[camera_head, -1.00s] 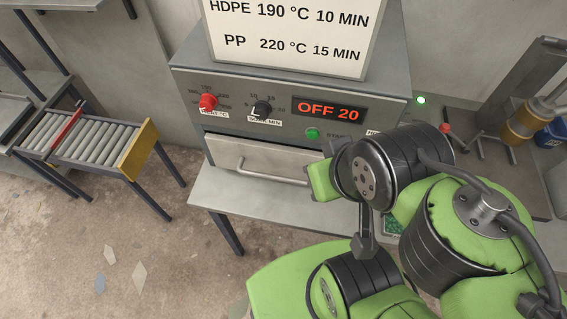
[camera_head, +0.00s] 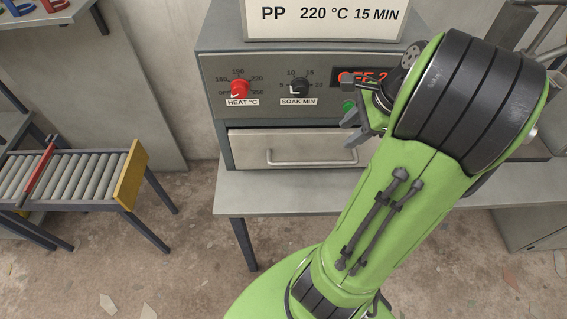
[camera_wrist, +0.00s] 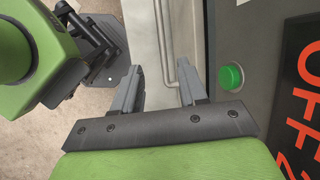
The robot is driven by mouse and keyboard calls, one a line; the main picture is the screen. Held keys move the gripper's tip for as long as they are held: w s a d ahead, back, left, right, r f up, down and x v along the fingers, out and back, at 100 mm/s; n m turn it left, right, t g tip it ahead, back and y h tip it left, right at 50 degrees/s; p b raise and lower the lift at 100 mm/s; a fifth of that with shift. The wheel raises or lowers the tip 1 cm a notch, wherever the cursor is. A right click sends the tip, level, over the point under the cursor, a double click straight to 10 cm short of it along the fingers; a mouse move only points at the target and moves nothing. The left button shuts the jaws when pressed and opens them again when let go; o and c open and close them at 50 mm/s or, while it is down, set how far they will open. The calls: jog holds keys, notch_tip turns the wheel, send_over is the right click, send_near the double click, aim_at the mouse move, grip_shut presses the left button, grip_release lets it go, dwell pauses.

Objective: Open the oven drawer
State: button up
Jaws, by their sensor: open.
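The oven (camera_head: 220,80) is a grey box on a table in the head view. Its pale metal drawer (camera_head: 245,147) is closed below the control panel, with a silver bar handle (camera_head: 310,163) across its lower front. My gripper (camera_head: 352,128) is in front of the oven's right side, above the handle's right end and partly hidden by my arm. In the wrist view, the two dark fingers of my gripper (camera_wrist: 160,88) are apart with nothing between them. The drawer handle (camera_wrist: 167,50) lies beyond them, its bent end near the right finger. I cannot tell the exact gap.
A red heat knob (camera_head: 239,89), a black soak knob (camera_head: 299,87) and a green button (camera_wrist: 231,77) sit on the panel. A sign (camera_head: 325,15) stands on top. A roller conveyor (camera_head: 75,175) is at left. Floor in front of the table is open.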

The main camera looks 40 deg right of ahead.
aim_at(317, 162)
jog(key=shift+m, duration=0.3)
jog(key=b+x, duration=0.2)
jog(key=x, duration=0.3)
jog(key=b+x, duration=0.2)
jog(key=x, duration=0.3)
jog(key=b+x, duration=0.2)
jog(key=x, duration=0.3)
jog(key=shift+s+d+f, duration=0.1)
jog(key=shift+d+f, duration=0.2)
jog(key=shift+f, duration=0.15)
grip_shut()
